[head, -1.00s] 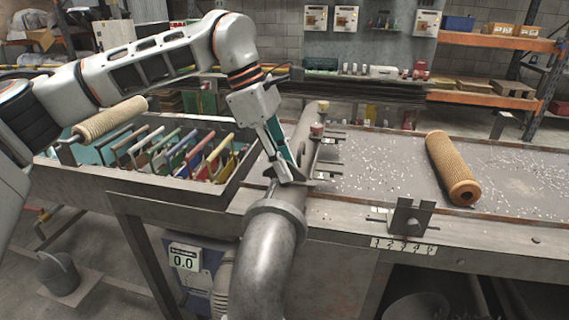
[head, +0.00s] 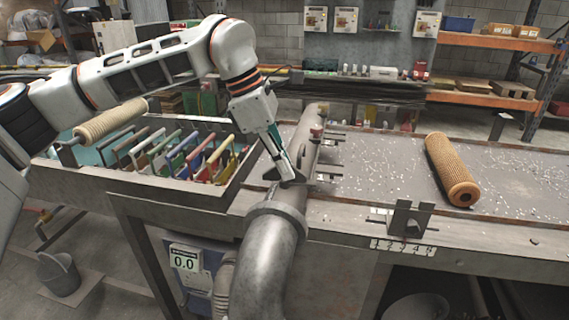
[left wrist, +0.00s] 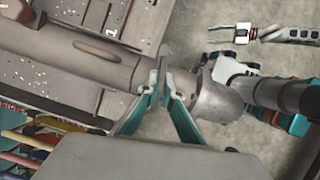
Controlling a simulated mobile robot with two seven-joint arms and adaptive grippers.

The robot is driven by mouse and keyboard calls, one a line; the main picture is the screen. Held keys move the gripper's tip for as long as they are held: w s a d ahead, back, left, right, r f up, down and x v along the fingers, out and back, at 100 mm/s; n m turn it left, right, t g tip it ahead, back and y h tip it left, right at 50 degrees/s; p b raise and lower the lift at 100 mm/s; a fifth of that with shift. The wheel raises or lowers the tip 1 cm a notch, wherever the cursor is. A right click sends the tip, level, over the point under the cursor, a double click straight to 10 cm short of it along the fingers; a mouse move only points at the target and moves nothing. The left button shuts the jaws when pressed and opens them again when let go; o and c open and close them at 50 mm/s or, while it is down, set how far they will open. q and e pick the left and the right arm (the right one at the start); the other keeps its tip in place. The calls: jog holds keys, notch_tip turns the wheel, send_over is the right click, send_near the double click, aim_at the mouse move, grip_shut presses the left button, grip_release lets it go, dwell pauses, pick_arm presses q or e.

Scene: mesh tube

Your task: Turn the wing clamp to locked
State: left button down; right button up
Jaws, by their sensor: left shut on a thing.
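My left gripper (head: 287,178) reaches down to the grey pipe (head: 268,240) just behind its flange. Its teal-backed fingers are shut on a thin metal wing of the wing clamp. In the left wrist view the fingertips (left wrist: 167,78) meet on this upright wing (left wrist: 162,66), beside the pipe (left wrist: 75,52). The fingers hide much of the clamp, and its lock position cannot be read. What looks like my right gripper (left wrist: 218,36) shows small at the upper right of the wrist view, far from the clamp. Its jaws are too small to judge.
A tan mesh tube (head: 452,170) lies on the bench at the right. A slotted bracket (head: 408,217) stands at the bench's front edge. A rack of coloured handled tools (head: 190,158) is left of the pipe. A ribbed roll (head: 110,120) sits above the rack. A display (head: 186,261) reads 0.0.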

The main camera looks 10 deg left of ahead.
pick_arm(q)
jog(key=n+t, duration=0.1)
jog(key=n, duration=0.1)
jog(key=shift+n, duration=0.4)
jog(key=n+t+y, duration=0.1)
jog(key=n, duration=0.2)
jog(key=n+y, duration=0.1)
jog(key=n, duration=0.2)
jog(key=n+t, duration=0.1)
jog(key=n, duration=0.2)
jog(key=shift+y+b, duration=0.3)
jog(key=shift+y, duration=0.1)
jog(key=shift+n+t+y, duration=0.4)
jog(key=shift+n+y, duration=0.4)
jog(key=shift+n, duration=1.4)
jog(key=c, duration=2.2)
grip_release()
jog(key=shift+c, duration=0.2)
jog(key=shift+r, duration=0.1)
